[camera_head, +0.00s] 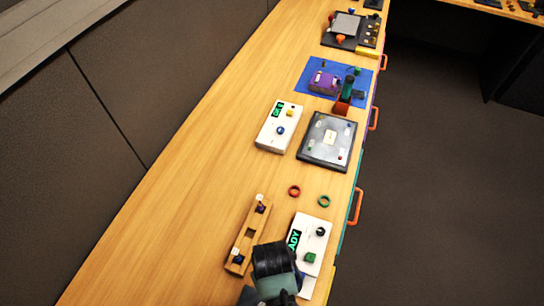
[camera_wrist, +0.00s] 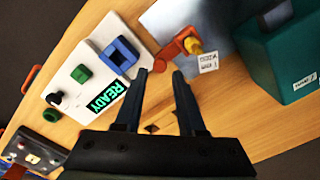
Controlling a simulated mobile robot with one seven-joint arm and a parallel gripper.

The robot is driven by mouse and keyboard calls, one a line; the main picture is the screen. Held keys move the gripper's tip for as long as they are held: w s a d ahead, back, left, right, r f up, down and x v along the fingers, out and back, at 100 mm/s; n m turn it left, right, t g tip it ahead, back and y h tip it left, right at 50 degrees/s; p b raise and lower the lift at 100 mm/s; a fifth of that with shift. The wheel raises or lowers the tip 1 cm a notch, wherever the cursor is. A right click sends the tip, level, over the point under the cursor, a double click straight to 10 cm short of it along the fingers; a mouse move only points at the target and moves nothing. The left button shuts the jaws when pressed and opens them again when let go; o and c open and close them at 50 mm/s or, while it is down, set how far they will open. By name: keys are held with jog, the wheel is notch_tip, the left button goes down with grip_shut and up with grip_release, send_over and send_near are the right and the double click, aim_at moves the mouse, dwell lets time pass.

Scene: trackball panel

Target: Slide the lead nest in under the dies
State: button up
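No part can be identified for certain as the lead nest or the dies. In the wrist view, an orange-red piece with a yellow knob (camera_wrist: 180,47) lies beyond my right finger, beside a small white label and a grey plate (camera_wrist: 222,32). A teal block (camera_wrist: 284,58) with a label stands at the right and may be the press body. A white panel (camera_wrist: 75,72) with a lit READY display lies at the left; it also shows in the head view (camera_head: 311,235). In the head view my arm hides the near bench.
In the head view a wooden rack (camera_head: 247,238) lies left of the panel. A red ring (camera_head: 294,191) and a green ring (camera_head: 323,201) lie beyond it. A grey-topped tray (camera_head: 327,141), a white box (camera_head: 278,127) and a blue mat (camera_head: 308,72) follow. The bench's left side is clear.

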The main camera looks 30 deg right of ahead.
jog(key=shift+w+f, duration=0.1)
jog(key=shift+f, duration=1.95)
grip_shut()
jog(key=shift+r, duration=0.1)
